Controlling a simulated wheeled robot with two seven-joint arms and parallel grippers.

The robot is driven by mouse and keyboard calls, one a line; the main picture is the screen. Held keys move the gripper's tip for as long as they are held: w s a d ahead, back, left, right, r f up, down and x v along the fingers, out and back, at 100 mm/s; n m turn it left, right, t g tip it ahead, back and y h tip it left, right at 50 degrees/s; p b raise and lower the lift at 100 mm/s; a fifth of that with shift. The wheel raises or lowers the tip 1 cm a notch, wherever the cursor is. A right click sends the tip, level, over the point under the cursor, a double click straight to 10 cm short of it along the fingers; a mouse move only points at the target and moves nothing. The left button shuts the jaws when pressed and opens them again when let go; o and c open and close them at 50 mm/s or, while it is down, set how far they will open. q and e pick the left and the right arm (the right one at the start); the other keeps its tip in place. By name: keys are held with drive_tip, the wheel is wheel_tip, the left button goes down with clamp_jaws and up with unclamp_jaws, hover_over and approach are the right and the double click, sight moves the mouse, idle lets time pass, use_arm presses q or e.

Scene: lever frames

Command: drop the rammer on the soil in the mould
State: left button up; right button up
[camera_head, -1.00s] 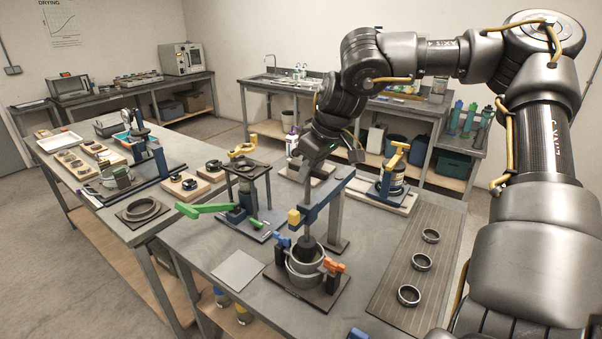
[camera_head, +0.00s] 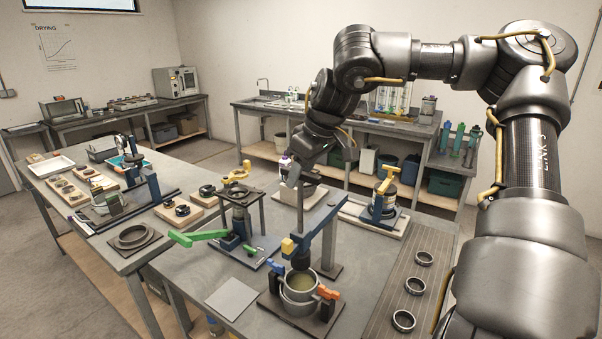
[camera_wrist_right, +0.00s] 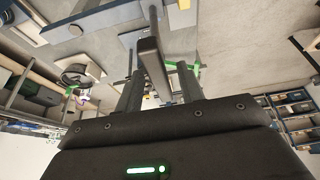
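The compaction mould (camera_head: 299,305) is a grey ring-shaped pot on a dark base plate, with orange and blue clamps at its sides. Brownish soil (camera_head: 300,281) shows inside it. The rammer (camera_head: 302,259), a dark upright piece under a blue frame arm, hangs just above the mould's opening. My right gripper (camera_head: 298,182) is above the rammer, partly hidden by my wrist. In the right wrist view its fingers (camera_wrist_right: 158,90) stand apart with a dark bar (camera_wrist_right: 152,58) between them; whether they grip it I cannot tell. My left gripper is out of view.
A green lever (camera_head: 200,236) sticks out from the stand at left. A bare grey plate (camera_head: 231,298) lies left of the mould. Several dark rings lie on a ribbed mat (camera_head: 392,305) at right.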

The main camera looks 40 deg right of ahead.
drive_tip(key=shift+r, duration=0.3)
drive_tip(key=b+v, duration=0.2)
drive_tip(key=v, duration=0.7)
drive_tip(key=shift+s, duration=0.15)
drive_tip(key=shift+s+r, duration=0.2)
drive_tip(key=shift+r, duration=0.3)
